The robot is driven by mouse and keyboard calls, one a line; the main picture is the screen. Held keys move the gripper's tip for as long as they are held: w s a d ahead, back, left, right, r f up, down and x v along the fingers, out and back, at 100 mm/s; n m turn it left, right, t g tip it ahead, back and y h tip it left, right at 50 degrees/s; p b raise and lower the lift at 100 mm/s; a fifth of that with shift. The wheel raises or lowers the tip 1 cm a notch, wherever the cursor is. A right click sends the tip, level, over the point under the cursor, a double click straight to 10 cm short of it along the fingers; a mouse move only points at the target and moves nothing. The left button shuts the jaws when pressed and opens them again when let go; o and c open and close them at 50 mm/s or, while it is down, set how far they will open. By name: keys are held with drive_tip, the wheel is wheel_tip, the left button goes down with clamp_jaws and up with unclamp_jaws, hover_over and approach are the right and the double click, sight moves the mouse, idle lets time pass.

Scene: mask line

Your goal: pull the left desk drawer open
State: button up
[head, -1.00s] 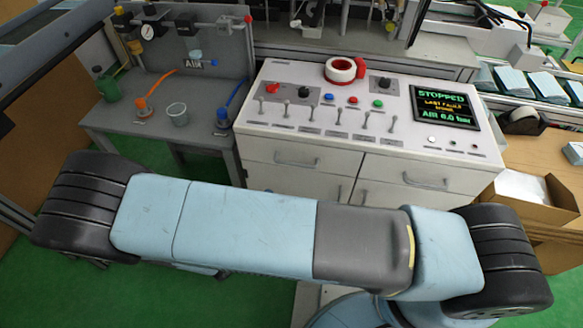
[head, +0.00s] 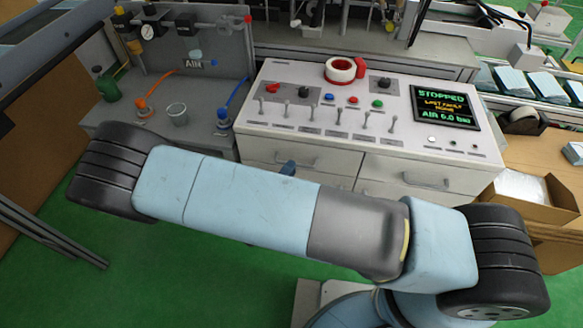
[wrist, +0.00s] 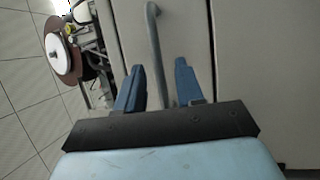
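The left desk drawer (head: 332,161) is the white front below the left half of the control panel, and it looks shut. Its grey bar handle (head: 308,162) is partly covered by a blue fingertip of my gripper (head: 288,167). In the wrist view the handle (wrist: 153,40) runs as a curved bar down between the two blue fingers of my gripper (wrist: 159,64). The fingers are apart, with a gap on each side of the bar. Most of my gripper is hidden behind my arm in the head view.
The right drawer (head: 400,168) has its own handle (head: 426,181). The sloped panel (head: 420,143) above carries switches and buttons. A grey bench (head: 150,130) with a cup stands at left. A cardboard box (head: 535,207) is at right. Green floor is clear in front.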

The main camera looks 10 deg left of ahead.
drive_tip(key=shift+x, duration=0.9)
clamp_jaws()
drive_tip(key=shift+s, duration=0.1)
